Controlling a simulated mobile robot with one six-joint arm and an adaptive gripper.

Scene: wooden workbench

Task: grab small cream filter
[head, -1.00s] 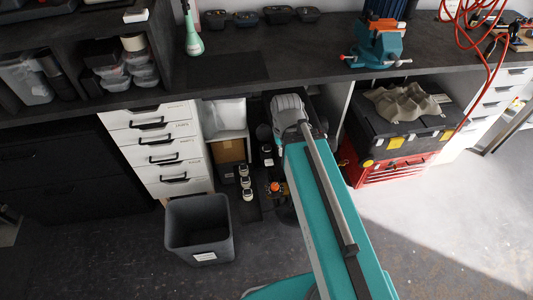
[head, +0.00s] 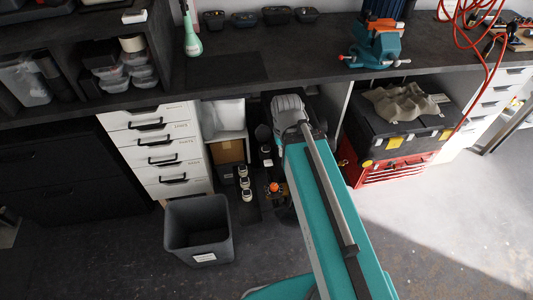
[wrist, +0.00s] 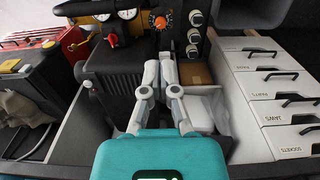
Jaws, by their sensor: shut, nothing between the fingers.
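I cannot pick out a small cream filter for certain. Several small pale, dark-faced pieces stand in a row beside the black machine under the bench; in the wrist view the row (wrist: 193,34) lies above and right of my gripper, and in the head view the row (head: 245,182) is left of my arm. They are too small to tell whether they are filters. My gripper (wrist: 166,56) is shut and empty in the wrist view, in front of the black ribbed machine (wrist: 120,82). In the head view my arm hides my gripper.
An orange knob (wrist: 163,20) sits on the machine. A cardboard box (wrist: 194,73) and a white drawer unit (wrist: 262,88) are on the right in the wrist view. A grey bin (head: 199,231) and a red toolbox (head: 392,169) flank my arm. The right floor is clear.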

